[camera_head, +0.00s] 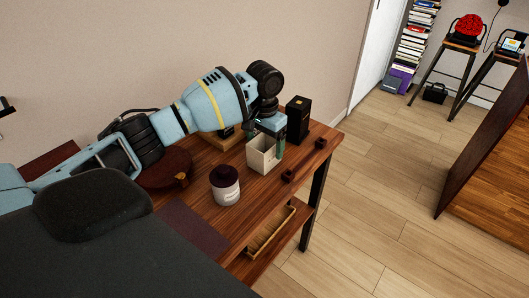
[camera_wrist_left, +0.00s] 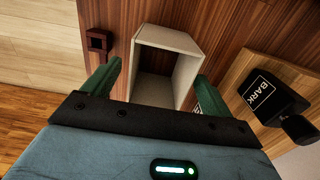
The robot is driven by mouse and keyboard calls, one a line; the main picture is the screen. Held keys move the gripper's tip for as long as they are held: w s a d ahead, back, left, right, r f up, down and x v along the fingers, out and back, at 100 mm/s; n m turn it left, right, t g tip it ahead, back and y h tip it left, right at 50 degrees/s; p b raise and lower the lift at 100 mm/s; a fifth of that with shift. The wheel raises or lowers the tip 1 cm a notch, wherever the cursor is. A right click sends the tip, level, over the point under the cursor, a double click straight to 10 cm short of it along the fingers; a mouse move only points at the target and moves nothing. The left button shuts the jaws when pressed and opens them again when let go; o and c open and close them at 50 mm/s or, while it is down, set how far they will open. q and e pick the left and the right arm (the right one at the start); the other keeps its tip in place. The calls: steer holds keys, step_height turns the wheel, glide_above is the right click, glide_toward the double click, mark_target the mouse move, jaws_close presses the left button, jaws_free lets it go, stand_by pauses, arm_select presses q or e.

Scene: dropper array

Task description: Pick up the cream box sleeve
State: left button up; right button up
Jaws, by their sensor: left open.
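The cream box sleeve (camera_head: 262,160) stands on the wooden table near its far end, with its open side up. In the left wrist view the sleeve (camera_wrist_left: 188,42) shows its pale rim and dark hollow inside. My left gripper (camera_head: 270,140) is right above it, pointing down. In the left wrist view the open fingers of my left gripper (camera_wrist_left: 160,78) are apart, one on each side of the sleeve. I cannot tell whether either finger touches it. The head view hides part of the sleeve's top behind the gripper. My right gripper is not in view.
A tall black box (camera_head: 298,117) stands close behind the sleeve. A jar with a dark lid (camera_head: 226,189) stands in front. A black "BARK" bottle (camera_wrist_left: 268,97) rests on a wooden board. Small dark square pieces (camera_head: 288,174) lie near the table's right edge.

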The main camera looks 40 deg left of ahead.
mark_target(264, 151)
arm_select(q)
step_height(264, 151, down, 4)
steer(key=shift+r, duration=0.2)
steer(key=c, duration=1)
steer(key=shift+c, duration=0.2)
steer(key=shift+r, duration=0.1)
